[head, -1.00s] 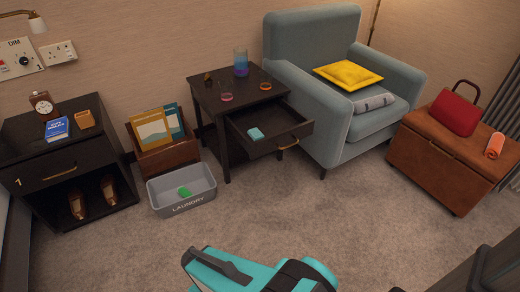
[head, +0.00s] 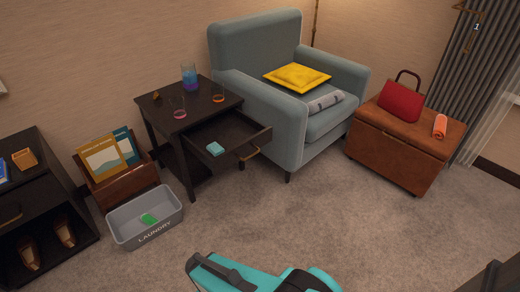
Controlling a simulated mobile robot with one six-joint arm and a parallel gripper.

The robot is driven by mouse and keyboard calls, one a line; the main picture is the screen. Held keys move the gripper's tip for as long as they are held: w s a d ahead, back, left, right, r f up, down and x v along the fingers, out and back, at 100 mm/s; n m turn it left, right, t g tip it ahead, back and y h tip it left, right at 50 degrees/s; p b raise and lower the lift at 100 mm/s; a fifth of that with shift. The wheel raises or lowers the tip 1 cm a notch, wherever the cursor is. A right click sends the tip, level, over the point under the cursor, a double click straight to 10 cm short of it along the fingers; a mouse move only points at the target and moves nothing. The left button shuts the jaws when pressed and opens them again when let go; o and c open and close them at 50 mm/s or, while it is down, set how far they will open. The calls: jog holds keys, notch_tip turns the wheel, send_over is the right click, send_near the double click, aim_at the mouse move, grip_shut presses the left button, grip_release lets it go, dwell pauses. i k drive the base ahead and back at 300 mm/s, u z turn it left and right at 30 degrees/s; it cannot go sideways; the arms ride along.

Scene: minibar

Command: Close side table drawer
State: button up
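The dark side table (head: 160,112) stands left of the armchair. Its drawer (head: 228,134) is pulled out toward the front right, with a brass handle (head: 250,153) on its front. A blue-purple glass (head: 189,76) and two smaller coloured glasses stand on the table top. Part of my teal arm shows at the bottom edge, well short of the drawer. My gripper cannot be made out in the head view.
A grey armchair (head: 258,58) stands right beside the drawer. A grey laundry basket (head: 155,232) and a wooden magazine box (head: 128,186) stand to the left. A brown leather chest (head: 392,160) is at the right. The carpet (head: 290,215) in front of the drawer is clear.

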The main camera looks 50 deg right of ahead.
aim_at(239, 135)
jog(key=z, duration=0.65)
jog(key=k, duration=0.95)
jog(key=z, duration=0.35)
jog(key=i, duration=1)
jog(key=z, duration=0.05)
